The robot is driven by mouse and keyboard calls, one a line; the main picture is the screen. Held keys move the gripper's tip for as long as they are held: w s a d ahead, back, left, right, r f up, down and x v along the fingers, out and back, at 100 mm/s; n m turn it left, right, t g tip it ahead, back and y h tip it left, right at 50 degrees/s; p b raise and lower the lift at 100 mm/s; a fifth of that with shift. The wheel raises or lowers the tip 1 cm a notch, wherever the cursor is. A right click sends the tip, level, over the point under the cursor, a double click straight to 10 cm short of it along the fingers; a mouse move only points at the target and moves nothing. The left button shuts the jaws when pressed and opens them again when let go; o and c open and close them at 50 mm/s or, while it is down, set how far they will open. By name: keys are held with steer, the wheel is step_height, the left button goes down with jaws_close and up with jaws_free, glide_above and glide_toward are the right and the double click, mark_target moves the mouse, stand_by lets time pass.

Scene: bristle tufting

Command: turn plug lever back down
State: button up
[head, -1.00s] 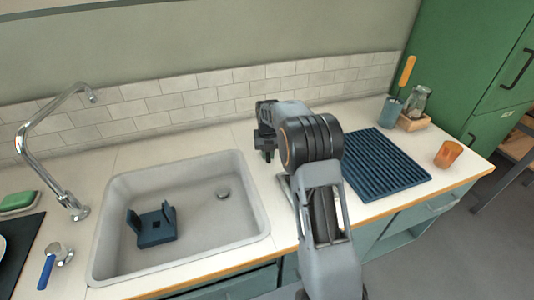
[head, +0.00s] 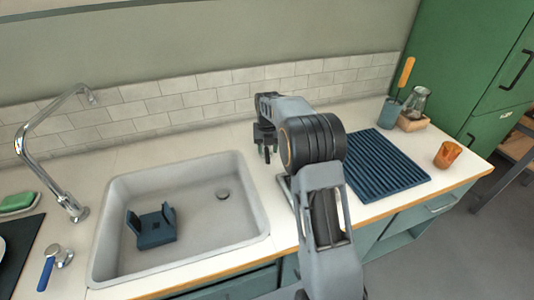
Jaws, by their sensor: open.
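A blue-handled lever (head: 46,273) with a chrome base sits on the counter left of the sink (head: 257,213), its handle pointing toward the counter's front. I cannot tell whether it is the plug lever. The drain (head: 222,194) shows as a small dark round spot in the sink floor. My gripper (head: 268,153) is open and empty, above the counter just right of the sink, far from the blue lever. My arm hides part of the counter there. A grey metal piece (head: 284,184) shows partly beside my arm; I cannot tell what it is.
A dark blue holder (head: 155,230) stands in the sink. The chrome tap (head: 36,150) rises at the sink's left. A ribbed blue mat (head: 385,165), a brush in a cup (head: 391,110), a glass jar (head: 418,102) and an orange cup (head: 447,155) are at right.

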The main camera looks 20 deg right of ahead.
mark_target(267, 156)
step_height(267, 156, up, 11)
steer(key=p, duration=0.1)
steer(key=shift+f, duration=0.15)
